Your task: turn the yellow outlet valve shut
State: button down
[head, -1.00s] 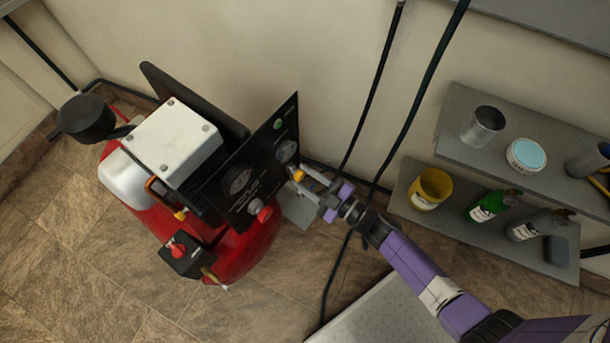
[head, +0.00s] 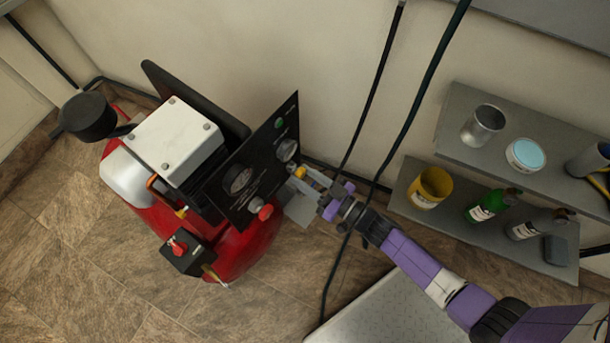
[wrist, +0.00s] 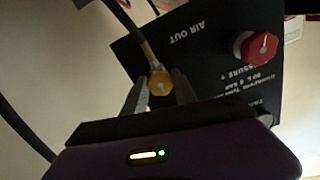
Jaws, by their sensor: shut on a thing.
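The yellow outlet valve (wrist: 160,83) is on the black panel (wrist: 215,70), beside the "AIR OUT" lettering in the wrist view. In the head view the valve (head: 300,172) shows as a small yellow spot at the panel's right side. My gripper (wrist: 158,95) has one finger on each side of the yellow knob and is shut on it. In the head view my gripper (head: 305,182) reaches the panel from the lower right. The fingers partly hide the knob, and its turn position cannot be read.
The red compressor tank (head: 245,247) stands behind the panel. Dark hoses (head: 425,85) hang at the wall.

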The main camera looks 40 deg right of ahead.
jog(key=shift+f+m, duration=0.1)
jog(key=shift+m, duration=0.3)
jog(key=c, duration=1)
grip_release()
jog(key=v, duration=0.8)
